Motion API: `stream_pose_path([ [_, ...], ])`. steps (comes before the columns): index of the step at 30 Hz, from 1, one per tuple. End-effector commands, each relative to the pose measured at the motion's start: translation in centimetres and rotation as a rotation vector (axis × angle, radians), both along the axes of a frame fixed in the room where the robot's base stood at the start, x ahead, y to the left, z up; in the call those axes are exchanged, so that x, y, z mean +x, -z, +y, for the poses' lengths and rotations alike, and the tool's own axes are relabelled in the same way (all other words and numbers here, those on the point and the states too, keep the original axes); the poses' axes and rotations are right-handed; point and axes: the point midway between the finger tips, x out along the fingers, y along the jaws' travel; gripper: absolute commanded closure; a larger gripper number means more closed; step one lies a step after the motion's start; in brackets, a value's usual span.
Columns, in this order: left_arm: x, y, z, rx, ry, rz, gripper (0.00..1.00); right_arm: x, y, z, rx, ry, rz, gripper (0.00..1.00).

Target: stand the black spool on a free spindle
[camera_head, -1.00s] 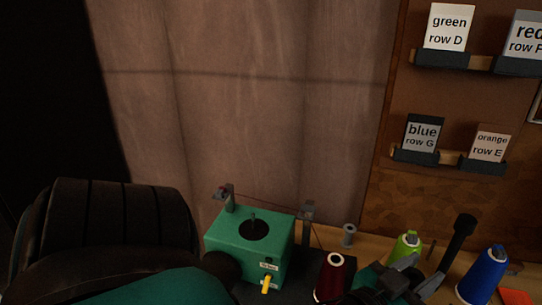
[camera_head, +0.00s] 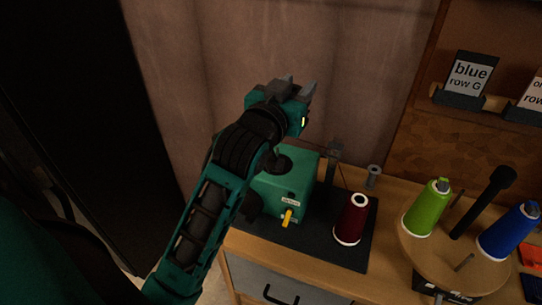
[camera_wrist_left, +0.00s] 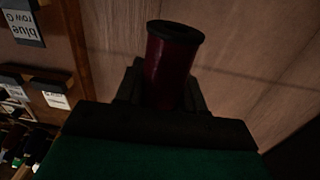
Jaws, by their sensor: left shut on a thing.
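My left gripper (camera_head: 294,88) is raised in front of the curtain, above the green machine. In the left wrist view it is shut on a spool (camera_wrist_left: 170,70) with a black rim and a dark red body, its rim away from the palm. The held spool is hard to make out in the head view. A bare spindle (camera_head: 464,262) stands at the front of the round wooden stand (camera_head: 415,247). The blue cone (camera_head: 508,231) stands at the right. My right gripper is not in view.
The green machine (camera_head: 290,185) with a yellow lever stands on a dark mat (camera_head: 335,250). A maroon cone (camera_head: 351,218) is on the mat and a grey spool (camera_head: 374,176) behind it. A tall black post (camera_head: 485,200) rises from the stand. A "blue row G" holder (camera_head: 463,98) hangs above.

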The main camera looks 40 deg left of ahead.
Motion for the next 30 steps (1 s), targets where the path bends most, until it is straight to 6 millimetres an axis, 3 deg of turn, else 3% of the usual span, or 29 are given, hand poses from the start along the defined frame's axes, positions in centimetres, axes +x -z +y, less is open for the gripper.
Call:
stream_pose_path([
  [1, 0.4, -2.0, 0.9, -0.002, -0.019, -0.013, 0.9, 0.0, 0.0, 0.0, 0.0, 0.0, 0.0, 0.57],
  [4, 0.7, -4.3, 2.2, -0.009, -0.047, -0.01, 0.9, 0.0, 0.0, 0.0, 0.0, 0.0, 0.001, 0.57],
  [7, 0.7, -5.7, 3.0, -0.016, -0.063, -0.006, 0.9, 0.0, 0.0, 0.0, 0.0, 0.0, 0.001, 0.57],
  [10, 0.7, -5.6, 3.3, -0.021, -0.071, 0.001, 0.9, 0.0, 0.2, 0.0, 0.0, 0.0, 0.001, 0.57],
  [14, 0.6, -3.0, 3.4, -0.022, -0.072, 0.009, 0.9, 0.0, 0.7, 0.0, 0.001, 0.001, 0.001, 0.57],
  [24, 0.6, 6.3, 3.3, -0.022, -0.071, 0.007, 0.9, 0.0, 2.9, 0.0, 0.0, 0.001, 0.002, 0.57],
  [30, 0.6, 9.2, 3.3, -0.022, -0.071, 0.002, 0.9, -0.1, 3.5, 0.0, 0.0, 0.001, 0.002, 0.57],
])
